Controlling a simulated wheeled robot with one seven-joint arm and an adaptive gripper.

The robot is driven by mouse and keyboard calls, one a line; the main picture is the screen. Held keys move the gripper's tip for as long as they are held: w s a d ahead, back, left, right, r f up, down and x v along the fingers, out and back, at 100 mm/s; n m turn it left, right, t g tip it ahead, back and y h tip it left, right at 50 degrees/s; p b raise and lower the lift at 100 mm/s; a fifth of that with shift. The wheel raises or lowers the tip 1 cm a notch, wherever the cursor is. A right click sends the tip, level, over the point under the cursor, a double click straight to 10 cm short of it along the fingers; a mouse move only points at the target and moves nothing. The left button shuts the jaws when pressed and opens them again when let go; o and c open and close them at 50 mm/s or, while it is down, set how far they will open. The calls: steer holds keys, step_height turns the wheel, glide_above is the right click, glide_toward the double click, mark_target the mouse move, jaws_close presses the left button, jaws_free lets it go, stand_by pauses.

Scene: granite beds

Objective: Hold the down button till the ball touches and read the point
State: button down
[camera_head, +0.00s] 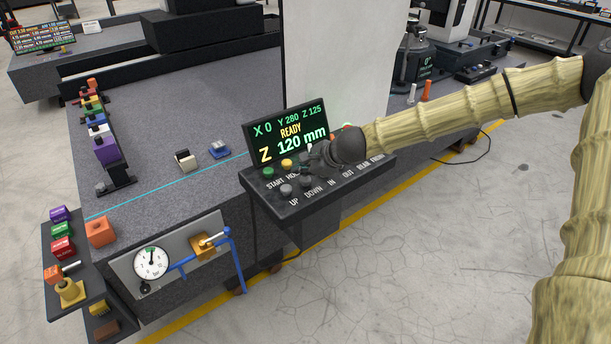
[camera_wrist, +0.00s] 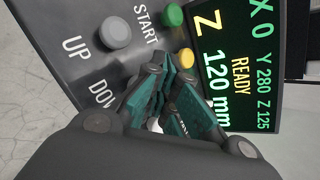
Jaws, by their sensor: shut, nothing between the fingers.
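The control panel (camera_head: 262,192) carries a display (camera_head: 290,135) reading X 0, Y 280, Z 125, READY and Z 120 mm. The same readings show on the display in the wrist view (camera_wrist: 240,65). A grey UP button (camera_head: 286,190) sits at the panel's front left and also shows in the wrist view (camera_wrist: 115,32). The grey DOWN button (camera_head: 306,182) is beside it; my gripper hides it in the wrist view. My gripper (camera_head: 312,156) is shut and empty over the panel, near the buttons and in front of the display. It also shows in the wrist view (camera_wrist: 161,68). I cannot make out the probe ball.
A green START button (camera_head: 268,172) and a yellow button (camera_head: 287,163) are close to my gripper. A white column (camera_head: 325,60) rises behind the display. A dial gauge (camera_head: 151,263) is at the front.

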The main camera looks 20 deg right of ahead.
mark_target(303, 179)
steer(key=shift+r, duration=0.45)
steer(key=shift+r+p, duration=2.45)
steer(key=shift+r, duration=0.1)
